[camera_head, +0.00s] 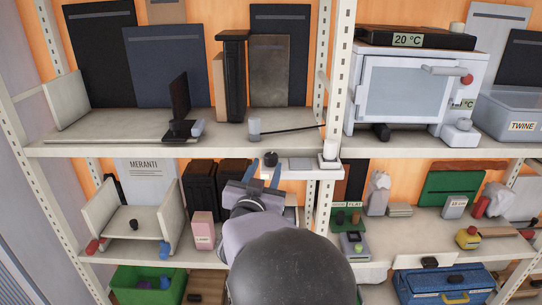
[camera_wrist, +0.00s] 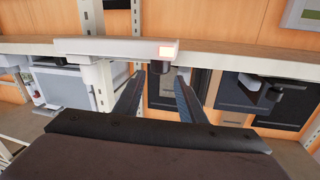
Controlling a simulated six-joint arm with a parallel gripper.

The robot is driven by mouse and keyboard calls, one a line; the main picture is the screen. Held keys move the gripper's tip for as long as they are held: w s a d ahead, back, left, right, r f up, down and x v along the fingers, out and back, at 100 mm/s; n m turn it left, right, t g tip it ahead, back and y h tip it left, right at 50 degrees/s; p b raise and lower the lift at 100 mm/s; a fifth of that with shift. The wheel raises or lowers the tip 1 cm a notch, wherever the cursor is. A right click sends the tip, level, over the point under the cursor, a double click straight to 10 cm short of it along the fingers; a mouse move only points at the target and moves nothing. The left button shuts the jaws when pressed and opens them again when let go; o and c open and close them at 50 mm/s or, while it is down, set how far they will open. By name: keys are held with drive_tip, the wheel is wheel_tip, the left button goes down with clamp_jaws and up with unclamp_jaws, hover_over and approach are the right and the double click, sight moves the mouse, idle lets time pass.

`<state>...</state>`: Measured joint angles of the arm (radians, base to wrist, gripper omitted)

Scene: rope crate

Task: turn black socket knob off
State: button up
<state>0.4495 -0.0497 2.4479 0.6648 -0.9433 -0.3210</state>
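A white socket strip (camera_head: 305,172) runs along the front edge under the middle shelf board, and it also shows in the wrist view (camera_wrist: 110,47). In the wrist view the fingers (camera_wrist: 160,80) are spread, and the knob lines up nearer the right fingertip. I cannot tell whether they touch.
A white oven (camera_head: 405,90) stands on the upper shelf at right. A small grey cylinder (camera_head: 254,126) with a black cable stands above the strip. A pink box (camera_head: 203,230) and dark bins (camera_head: 200,189) stand on the lower shelf, left of my arm. A white upright post (camera_head: 340,70) is close by.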

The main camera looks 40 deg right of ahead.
sight(270, 159)
drive_tip(key=shift+n, duration=0.6)
drive_tip(key=shift+w+d, duration=0.1)
drive_tip(key=shift+p+x, duration=1)
drive_tip(key=shift+x, duration=2.5)
drive_tip(key=shift+c, duration=0.6)
drive_tip(key=c, duration=0.6)
